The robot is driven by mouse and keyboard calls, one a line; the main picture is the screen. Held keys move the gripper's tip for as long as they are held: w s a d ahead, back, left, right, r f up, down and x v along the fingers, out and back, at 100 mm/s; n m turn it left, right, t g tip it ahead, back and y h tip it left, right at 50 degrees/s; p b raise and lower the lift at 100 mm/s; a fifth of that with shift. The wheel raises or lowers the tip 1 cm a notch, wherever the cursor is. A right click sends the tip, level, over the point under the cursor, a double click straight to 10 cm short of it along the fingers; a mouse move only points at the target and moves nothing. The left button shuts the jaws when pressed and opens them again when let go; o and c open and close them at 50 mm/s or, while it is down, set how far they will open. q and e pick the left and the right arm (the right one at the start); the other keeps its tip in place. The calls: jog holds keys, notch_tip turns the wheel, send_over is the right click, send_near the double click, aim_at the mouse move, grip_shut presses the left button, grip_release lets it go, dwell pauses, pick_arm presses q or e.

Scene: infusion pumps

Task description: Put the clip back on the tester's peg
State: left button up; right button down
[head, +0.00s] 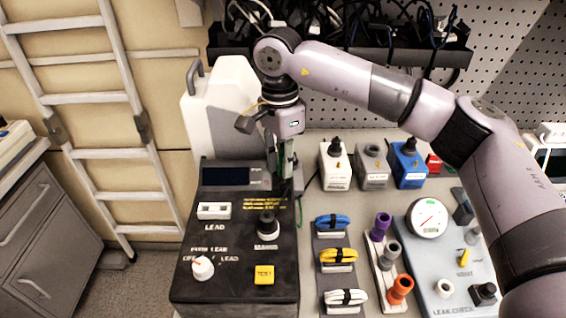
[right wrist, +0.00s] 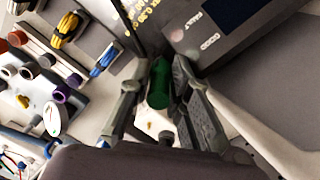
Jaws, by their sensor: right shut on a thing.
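The tester (head: 235,228) is a dark box with a screen, a LEAD socket, a black knob, a white dial and a yellow TEST button. My right gripper (head: 286,172) points down at its back right corner. In the right wrist view the gripper (right wrist: 155,95) is shut on a green clip (right wrist: 159,84), held between the two fingers close to the tester's edge (right wrist: 215,35). In the head view the clip is mostly hidden by the fingers. I cannot make out the peg, nor whether the clip touches the tester. My left gripper is not in view.
Coiled blue, yellow and white leads (head: 338,256) lie right of the tester. Beyond them stand a rack of coloured connectors (head: 383,262) and a grey gauge panel (head: 440,265). Small white, grey and blue units (head: 370,168) stand behind.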

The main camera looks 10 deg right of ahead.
jog(key=shift+r+p, duration=0.95)
jog(key=shift+r, duration=1.05)
jog(key=shift+d, duration=0.1)
